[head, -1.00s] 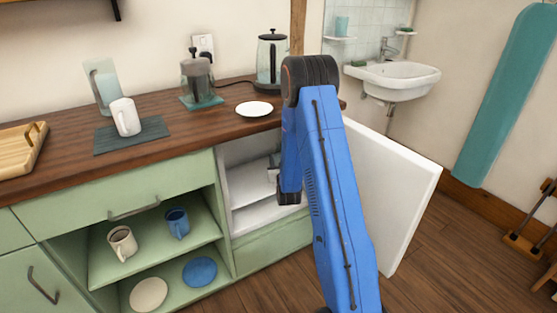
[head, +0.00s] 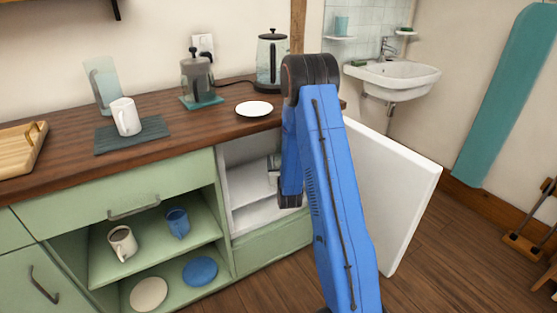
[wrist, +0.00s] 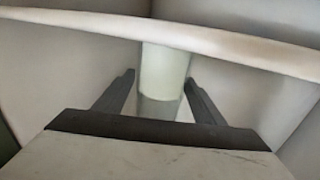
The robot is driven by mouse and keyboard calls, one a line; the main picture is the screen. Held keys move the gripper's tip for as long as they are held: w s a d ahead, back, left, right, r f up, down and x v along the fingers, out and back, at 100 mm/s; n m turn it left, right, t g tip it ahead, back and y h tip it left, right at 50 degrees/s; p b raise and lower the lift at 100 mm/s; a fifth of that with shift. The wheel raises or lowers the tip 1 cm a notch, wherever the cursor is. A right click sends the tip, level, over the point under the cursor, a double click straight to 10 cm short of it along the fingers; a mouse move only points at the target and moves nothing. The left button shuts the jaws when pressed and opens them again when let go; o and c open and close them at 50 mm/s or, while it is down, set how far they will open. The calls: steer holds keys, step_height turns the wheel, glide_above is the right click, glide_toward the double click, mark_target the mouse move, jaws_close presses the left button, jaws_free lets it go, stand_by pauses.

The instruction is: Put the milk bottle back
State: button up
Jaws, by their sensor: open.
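The milk bottle (wrist: 163,75) is a pale, whitish-green upright cylinder inside the small fridge (head: 240,185) in the wrist view. My gripper (wrist: 159,82) is open, with one dark finger on each side of the bottle. I cannot tell whether either finger touches it. A pale shelf edge (wrist: 235,45) crosses in front of the bottle and hides part of it. In the head view my arm reaches down into the open fridge, and the bottle cannot be made out there.
The white fridge door (head: 395,200) stands open to the right of my arm. The wooden counter (head: 60,135) above holds a white mug (head: 126,116), a plate (head: 254,108) and a kettle (head: 271,62). Green open shelves (head: 100,262) with cups and plates lie to the left.

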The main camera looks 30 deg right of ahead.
steer(key=v, duration=1)
steer(key=s+a+r+n+g+y, duration=0.1)
steer(key=s+a+r+g+y, duration=0.2)
steer(key=s+a+r, duration=0.3)
steer(key=s+a+r+n+g+y, duration=0.1)
steer(key=s+a+r+g+y, duration=0.15)
steer(key=a+r, duration=0.5)
steer(key=s+a+r+g, duration=0.1)
steer(key=s+r+g, duration=0.1)
steer(key=s, duration=0.9)
steer(key=s+a+r+n+g, duration=0.1)
steer(key=s+a+r+g, duration=0.1)
steer(key=s, duration=0.9)
steer(key=s+a+r+n+g, duration=0.1)
steer(key=s+r, duration=0.3)
steer(key=s, duration=0.7)
steer(key=shift+a+g+y, duration=0.45)
steer(key=shift+a+g, duration=0.15)
steer(key=shift+g, duration=0.15)
steer(key=shift+w, duration=0.1)
